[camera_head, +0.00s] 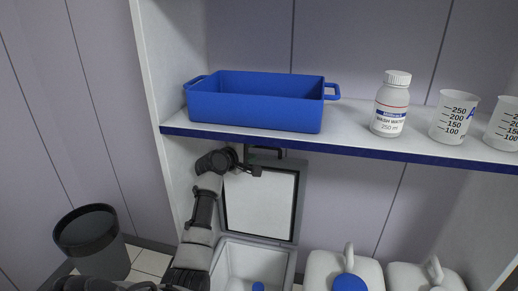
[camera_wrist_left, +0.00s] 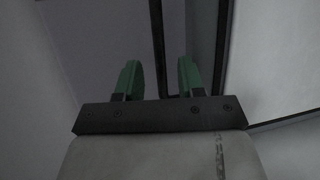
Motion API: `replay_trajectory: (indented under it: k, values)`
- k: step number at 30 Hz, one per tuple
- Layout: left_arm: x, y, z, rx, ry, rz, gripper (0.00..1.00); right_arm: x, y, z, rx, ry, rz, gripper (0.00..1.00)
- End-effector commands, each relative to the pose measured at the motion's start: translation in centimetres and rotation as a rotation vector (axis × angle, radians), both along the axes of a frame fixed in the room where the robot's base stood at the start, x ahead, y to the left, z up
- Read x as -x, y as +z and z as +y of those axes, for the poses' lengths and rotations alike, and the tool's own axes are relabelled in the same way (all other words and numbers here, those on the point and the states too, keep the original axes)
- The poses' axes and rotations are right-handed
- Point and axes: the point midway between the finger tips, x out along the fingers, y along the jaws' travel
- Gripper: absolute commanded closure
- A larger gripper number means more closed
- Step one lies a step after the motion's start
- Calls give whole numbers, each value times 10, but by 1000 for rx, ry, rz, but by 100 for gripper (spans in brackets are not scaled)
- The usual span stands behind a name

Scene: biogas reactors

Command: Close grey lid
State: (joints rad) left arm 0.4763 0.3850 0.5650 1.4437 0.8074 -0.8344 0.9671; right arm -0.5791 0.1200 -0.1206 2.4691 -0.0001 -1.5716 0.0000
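The grey lid (camera_head: 262,204) stands open and upright behind its box, with its pale inner panel facing me in the head view. The grey-rimmed box (camera_head: 250,263) below it is open, with a white inside and a small blue thing in it. My left gripper (camera_head: 250,170) is beside the lid's upper left part, under the shelf. Contact is not visible. My right gripper is out of view.
A shelf (camera_head: 350,148) just above the lid carries a blue tray (camera_head: 255,104), a white bottle (camera_head: 391,104) and beakers (camera_head: 453,118). White canisters (camera_head: 320,270) stand right of the box. A black bin (camera_head: 92,240) stands at left.

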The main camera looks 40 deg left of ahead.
Motion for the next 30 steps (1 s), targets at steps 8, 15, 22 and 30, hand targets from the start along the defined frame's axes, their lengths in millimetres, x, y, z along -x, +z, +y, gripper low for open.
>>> replay_trajectory:
  k: [8, 15, 22, 30]
  values:
    - [-40, -8, 4, 1, 0, -1, 61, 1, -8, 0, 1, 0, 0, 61]
    - [-49, -8, 6, -2, 2, 0, 61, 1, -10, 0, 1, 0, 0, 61]
    - [-49, -8, 6, -2, 2, 0, 67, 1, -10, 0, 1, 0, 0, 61]
    - [-49, -8, 5, -2, 1, 0, 100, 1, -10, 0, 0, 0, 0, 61]
